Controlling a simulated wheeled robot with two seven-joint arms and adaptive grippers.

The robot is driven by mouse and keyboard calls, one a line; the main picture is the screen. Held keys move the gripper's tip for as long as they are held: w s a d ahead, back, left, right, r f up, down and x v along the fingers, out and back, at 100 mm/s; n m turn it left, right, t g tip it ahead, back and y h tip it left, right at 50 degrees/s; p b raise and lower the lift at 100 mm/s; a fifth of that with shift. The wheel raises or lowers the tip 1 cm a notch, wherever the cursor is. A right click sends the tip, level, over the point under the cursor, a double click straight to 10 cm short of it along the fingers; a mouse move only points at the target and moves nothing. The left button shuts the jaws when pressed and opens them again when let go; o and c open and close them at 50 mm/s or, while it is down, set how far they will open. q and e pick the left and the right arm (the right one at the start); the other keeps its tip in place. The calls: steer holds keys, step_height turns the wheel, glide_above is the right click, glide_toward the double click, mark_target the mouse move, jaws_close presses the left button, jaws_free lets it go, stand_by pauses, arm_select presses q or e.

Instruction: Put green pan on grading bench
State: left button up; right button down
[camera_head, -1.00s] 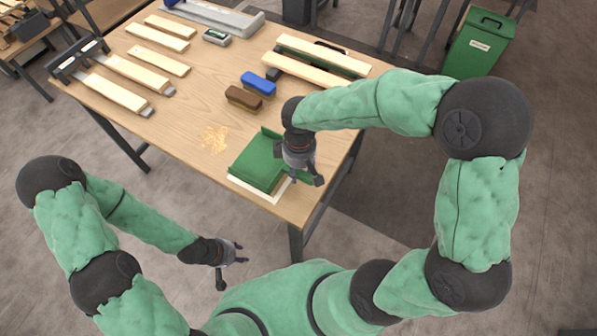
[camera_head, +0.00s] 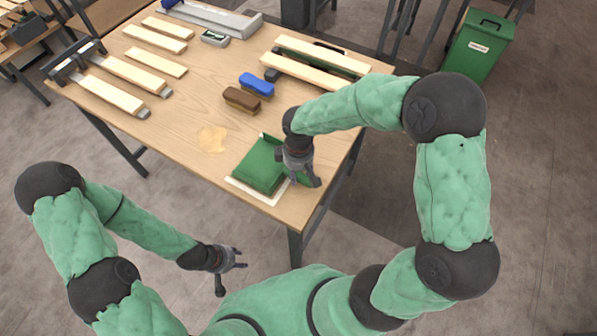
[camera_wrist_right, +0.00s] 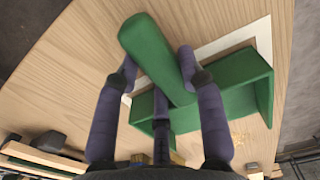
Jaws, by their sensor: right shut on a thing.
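The green pan (camera_head: 259,167) is at the near right corner of the wooden bench (camera_head: 185,110), over a white-edged rectangle (camera_head: 245,189). I cannot tell whether it touches the bench fully or sits slightly above it. My right gripper (camera_head: 302,180) is at the pan's right side. In the right wrist view, my right gripper's fingers (camera_wrist_right: 158,80) close around the thick green handle, and the pan's tray (camera_wrist_right: 210,112) lies beyond, over the white outline. My left gripper (camera_head: 240,259) is open and empty, in front of the bench and clear of it.
A brown brush (camera_head: 241,99) and a blue brush (camera_head: 257,84) lie behind the pan. Sawdust (camera_head: 212,139) lies left of it. Several wood boards (camera_head: 155,62) lie farther back and left. A green bin (camera_head: 478,46) stands on the floor beyond the bench.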

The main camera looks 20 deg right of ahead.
steer(key=shift+f, duration=0.15)
steer(key=c, duration=0.7)
jaws_free()
steer(key=shift+c, duration=0.2)
steer(key=shift+r, duration=0.5)
step_height(320, 180, up, 11)
steer(key=p, duration=0.3)
steer(key=shift+r, duration=0.15)
